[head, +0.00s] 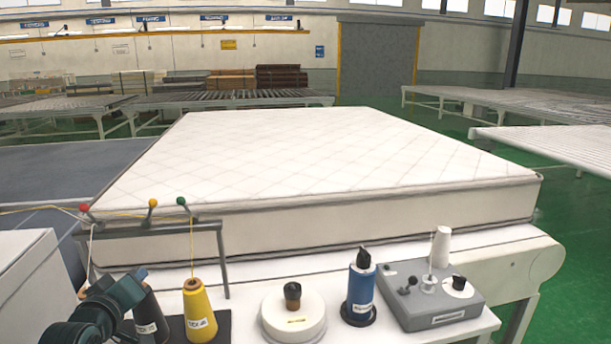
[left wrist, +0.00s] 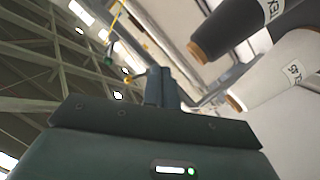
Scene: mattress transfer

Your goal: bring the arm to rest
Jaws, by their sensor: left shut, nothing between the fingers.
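My left gripper (head: 138,274) is at the lower left of the head view, beside the dark thread cone (head: 150,318) and left of the yellow thread cone (head: 197,312). In the left wrist view the two fingers of my left gripper (left wrist: 162,87) are together, with nothing between them. I cannot tell whether it touches the dark cone. My right gripper is in neither view. A white quilted mattress (head: 330,225) lies flat on the white conveyor table (head: 480,270) behind the thread stand.
A thread rack (head: 150,228) with red, yellow and green balls stands near my left arm. A white round dispenser (head: 294,318), a blue spool (head: 361,290) and a grey control box (head: 430,292) stand to the right. Green floor (head: 580,270) is open at the right.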

